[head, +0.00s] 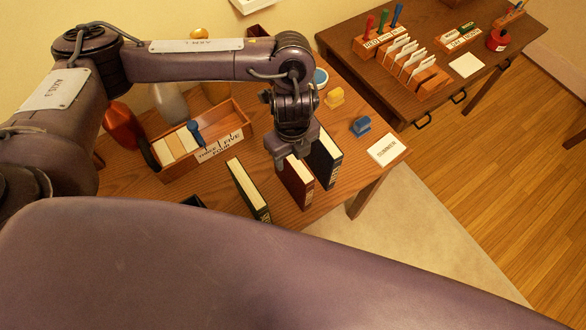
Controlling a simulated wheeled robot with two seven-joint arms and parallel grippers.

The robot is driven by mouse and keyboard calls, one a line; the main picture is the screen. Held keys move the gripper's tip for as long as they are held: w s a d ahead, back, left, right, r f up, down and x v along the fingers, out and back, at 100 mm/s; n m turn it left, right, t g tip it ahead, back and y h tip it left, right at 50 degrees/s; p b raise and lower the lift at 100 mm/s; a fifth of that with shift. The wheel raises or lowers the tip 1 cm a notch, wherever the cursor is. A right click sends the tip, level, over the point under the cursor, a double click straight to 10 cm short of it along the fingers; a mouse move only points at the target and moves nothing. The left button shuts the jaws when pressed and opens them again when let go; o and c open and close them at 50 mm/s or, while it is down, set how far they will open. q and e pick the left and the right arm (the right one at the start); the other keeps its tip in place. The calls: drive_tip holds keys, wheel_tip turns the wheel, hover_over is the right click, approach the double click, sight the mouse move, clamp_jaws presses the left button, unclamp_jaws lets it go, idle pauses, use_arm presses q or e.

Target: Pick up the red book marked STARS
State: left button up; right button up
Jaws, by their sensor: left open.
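The red book (300,188) stands upright on the near desk, between a dark green book on its left and a dark blue book on its right. Its spine lettering is too small to read. My left gripper (292,158) comes down from above at the red book's top and far end, hiding part of it. The jaws are open; I cannot tell whether the fingers straddle the book or touch it. My right gripper is not in view.
The dark green book (248,190) and dark blue book (324,160) stand close by. A wooden box (240,118) with cards sits behind left. A blue stamp (361,126), yellow object (334,97) and white card (388,149) lie right. A second desk (345,40) holds card racks.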

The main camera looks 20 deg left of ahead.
sight(291, 158)
use_arm(q)
drive_tip(key=f+p, duration=0.1)
drive_tip(key=f, duration=0.2)
drive_tip(key=shift+w+a+f+p, duration=0.1)
drive_tip(key=shift+w+a+p, duration=0.1)
drive_tip(key=shift+p, duration=0.15)
wheel_tip(291, 158, down, 2)
drive_tip(key=shift+w+f, duration=0.1)
drive_tip(key=shift+f, duration=0.1)
drive_tip(key=shift+d, duration=0.1)
drive_tip(key=c, duration=0.9)
clamp_jaws()
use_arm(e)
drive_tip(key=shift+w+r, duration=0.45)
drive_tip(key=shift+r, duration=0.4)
